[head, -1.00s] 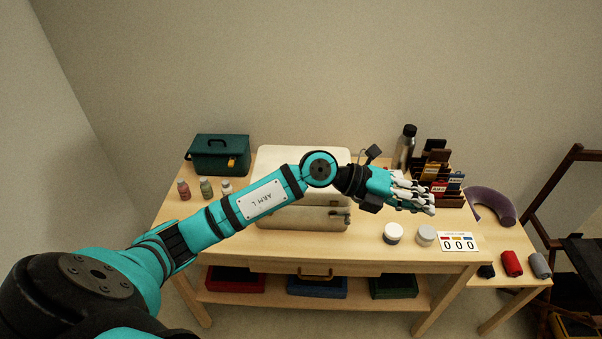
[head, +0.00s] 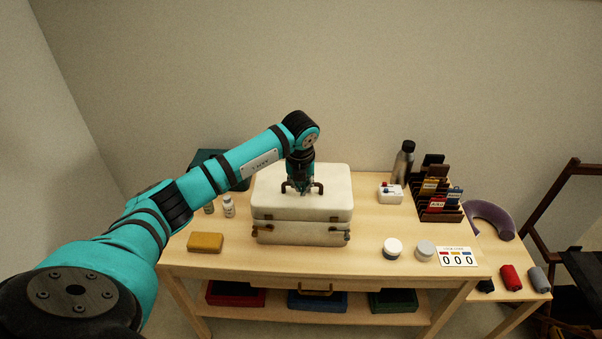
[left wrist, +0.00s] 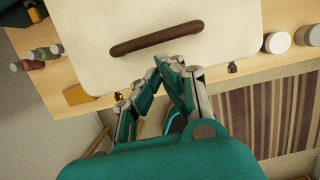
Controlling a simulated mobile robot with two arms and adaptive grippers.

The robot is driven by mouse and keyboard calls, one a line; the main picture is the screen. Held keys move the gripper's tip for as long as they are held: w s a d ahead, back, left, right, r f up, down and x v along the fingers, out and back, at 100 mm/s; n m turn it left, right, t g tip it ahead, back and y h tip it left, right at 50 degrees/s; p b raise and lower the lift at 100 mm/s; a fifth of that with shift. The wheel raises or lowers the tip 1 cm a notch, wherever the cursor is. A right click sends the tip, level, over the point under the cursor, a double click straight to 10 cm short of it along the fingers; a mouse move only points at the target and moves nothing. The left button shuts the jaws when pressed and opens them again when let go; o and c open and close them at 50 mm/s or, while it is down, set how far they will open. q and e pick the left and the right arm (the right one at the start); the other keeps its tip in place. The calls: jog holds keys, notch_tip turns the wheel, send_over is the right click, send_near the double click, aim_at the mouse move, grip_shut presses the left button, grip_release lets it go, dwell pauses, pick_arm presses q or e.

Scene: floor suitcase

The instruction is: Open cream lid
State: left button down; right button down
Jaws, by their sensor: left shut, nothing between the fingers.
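The cream suitcase (head: 285,238) stands closed on the wooden table. Its cream lid (head: 333,195) has a brown handle (head: 319,190) on top and metal latches on the front. My left gripper (head: 302,189) points down over the lid and hides the handle's middle. In the left wrist view, the handle (left wrist: 150,40) lies across the cream lid (left wrist: 90,62). The left gripper's fingertips (left wrist: 170,68) are together and empty, just beside the handle in that picture. I cannot tell whether they touch the lid. My right gripper is not in view.
A yellow block (head: 205,243) lies left of the suitcase, with small bottles (head: 229,206) behind it. A green toolbox (head: 205,157) is partly hidden by my arm. Two round jars (head: 392,248), a white box (head: 390,194), a steel bottle (head: 404,158) and a card rack (head: 436,205) stand to the right.

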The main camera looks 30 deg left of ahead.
aim_at(301, 199)
pick_arm(q)
jog(key=shift+p+x, duration=0.3)
jog(key=shift+x, duration=1.5)
jog(key=shift+r, duration=0.1)
